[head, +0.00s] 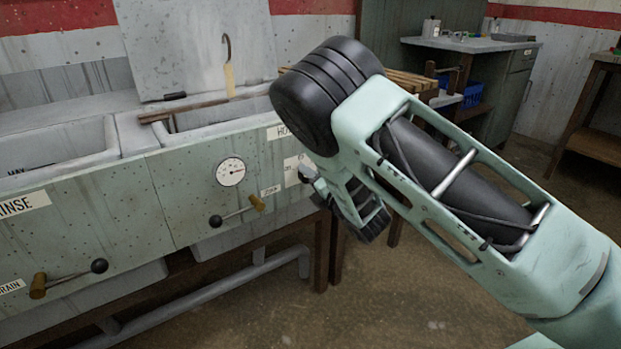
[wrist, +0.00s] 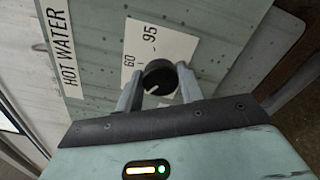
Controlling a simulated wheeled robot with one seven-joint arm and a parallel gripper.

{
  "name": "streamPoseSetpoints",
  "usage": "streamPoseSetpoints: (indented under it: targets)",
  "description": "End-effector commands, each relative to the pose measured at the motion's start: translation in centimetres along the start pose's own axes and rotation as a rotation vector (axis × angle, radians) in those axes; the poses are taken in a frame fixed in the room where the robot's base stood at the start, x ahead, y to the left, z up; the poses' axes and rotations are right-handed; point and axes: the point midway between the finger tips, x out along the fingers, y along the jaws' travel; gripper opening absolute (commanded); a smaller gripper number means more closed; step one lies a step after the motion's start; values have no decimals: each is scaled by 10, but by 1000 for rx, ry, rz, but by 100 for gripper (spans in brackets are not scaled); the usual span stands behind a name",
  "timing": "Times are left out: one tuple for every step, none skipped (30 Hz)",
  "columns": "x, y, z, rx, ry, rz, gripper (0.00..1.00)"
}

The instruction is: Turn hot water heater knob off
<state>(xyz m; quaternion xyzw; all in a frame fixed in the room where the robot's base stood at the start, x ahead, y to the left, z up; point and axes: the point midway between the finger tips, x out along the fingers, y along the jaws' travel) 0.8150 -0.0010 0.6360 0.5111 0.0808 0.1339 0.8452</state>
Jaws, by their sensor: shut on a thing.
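The hot water heater knob (wrist: 160,77) is black and round with a white pointer line, and sits on a white dial plate (wrist: 158,45) marked 60 and 95. A "HOT WATER" label (wrist: 62,45) is to its left in the wrist view. My gripper (wrist: 160,85) has one finger on each side of the knob and is shut on it. The pointer line shows at the knob's lower left in the wrist view. In the head view my gripper (head: 308,180) is at the right end of the sink front, and my arm hides the knob.
The pale green sink front (head: 120,210) carries a round gauge (head: 231,172), a lever with a black ball (head: 216,221) and a drain lever (head: 98,266). A board (head: 195,45) stands behind the basins. Open floor (head: 440,280) lies right of the sink.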

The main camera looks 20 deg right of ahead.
Motion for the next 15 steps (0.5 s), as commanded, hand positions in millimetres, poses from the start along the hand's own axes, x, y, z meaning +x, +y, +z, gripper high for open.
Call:
streamPoseSetpoints:
  targets:
    - [-1,0,-1,-15,1,-2,15]
    - [0,0,-1,-23,1,-2,15]
    - [0,0,-1,-33,1,-1,15]
    - [0,0,-1,-38,1,-1,15]
    - [0,0,-1,-43,1,-1,15]
    - [0,0,-1,-48,1,-1,15]
    - [0,0,-1,-51,1,-2,15]
    - [0,0,-1,-53,1,-2,15]
    - [0,0,-1,-55,1,-2,15]
    - [0,0,-1,-56,1,-2,15]
    - [0,0,-1,-57,1,-2,15]
    - [0,0,-1,-57,1,-2,15]
    - [0,0,-1,-57,1,-2,15]
    - [0,-1,-1,-57,1,-2,15]
    - [0,-1,-1,-57,1,-2,15]
